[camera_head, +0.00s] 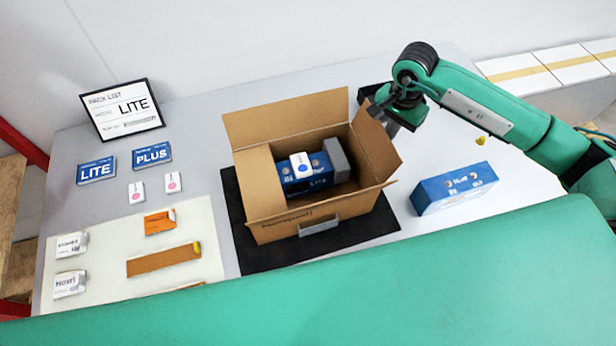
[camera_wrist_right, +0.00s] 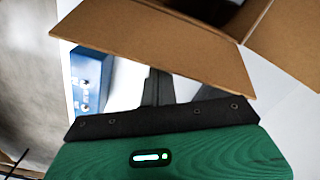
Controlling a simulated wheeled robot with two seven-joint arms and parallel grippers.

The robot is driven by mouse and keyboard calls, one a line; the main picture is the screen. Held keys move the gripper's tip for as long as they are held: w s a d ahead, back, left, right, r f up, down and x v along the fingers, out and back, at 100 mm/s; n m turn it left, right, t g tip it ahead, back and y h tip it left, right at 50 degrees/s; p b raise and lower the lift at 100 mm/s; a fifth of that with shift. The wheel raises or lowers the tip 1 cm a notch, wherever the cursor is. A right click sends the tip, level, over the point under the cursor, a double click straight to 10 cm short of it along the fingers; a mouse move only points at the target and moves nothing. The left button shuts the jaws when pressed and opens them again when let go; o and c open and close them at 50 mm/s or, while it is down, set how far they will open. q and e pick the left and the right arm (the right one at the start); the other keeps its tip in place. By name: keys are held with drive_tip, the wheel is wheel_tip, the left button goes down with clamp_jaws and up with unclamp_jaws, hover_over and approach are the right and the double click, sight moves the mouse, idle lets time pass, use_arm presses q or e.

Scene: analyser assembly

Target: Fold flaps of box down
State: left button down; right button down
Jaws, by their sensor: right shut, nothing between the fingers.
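An open brown cardboard box (camera_head: 275,231) stands on a black mat (camera_head: 232,225). Its back flap (camera_head: 290,120) stands up. Its right flap (camera_head: 377,155) is raised and leans outward. The left flap (camera_head: 258,182) slopes at the left of the opening; I cannot make out a separate front flap. A blue unit (camera_head: 325,181) with a white tag and a grey end block lies inside. My right gripper (camera_head: 384,114) is shut and empty at the box's back right corner, beside the right flap. In the right wrist view a flap (camera_wrist_right: 165,42) crosses in front of the fingers (camera_wrist_right: 157,88); contact is unclear. My left gripper is out of view.
A second blue unit (camera_head: 454,190) stands right of the box and also shows in the wrist view (camera_wrist_right: 90,77).

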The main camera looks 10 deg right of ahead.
drive_tip(key=shift+s+a+r, duration=0.1)
drive_tip(key=shift+a+r, duration=0.15)
drive_tip(key=shift+a, duration=0.45)
drive_tip(key=shift+a+r, duration=0.3)
drive_tip(key=shift+a, duration=0.4)
drive_tip(key=shift+s+a+r, duration=0.1)
drive_tip(key=shift+a+r, duration=0.15)
drive_tip(key=shift+a, duration=0.45)
drive_tip(key=shift+a+b, duration=0.6)
drive_tip(key=shift+a, duration=0.3)
drive_tip(key=a+b, duration=0.1)
drive_tip(key=a, duration=0.1)
drive_tip(key=a+f+b, duration=0.1)
drive_tip(key=a, duration=0.1)
drive_tip(key=shift+s+a+b, duration=0.2)
drive_tip(key=shift+b, duration=0.15)
drive_tip(key=shift+a+f+b, duration=1)
drive_tip(key=shift+f+b, duration=0.1)
drive_tip(key=shift+b, duration=0.05)
drive_tip(key=shift+s+a+f+b, duration=0.1)
drive_tip(key=shift+a+f+b, duration=0.3)
drive_tip(key=shift+f+b, duration=0.55)
drive_tip(key=shift+r, duration=0.2)
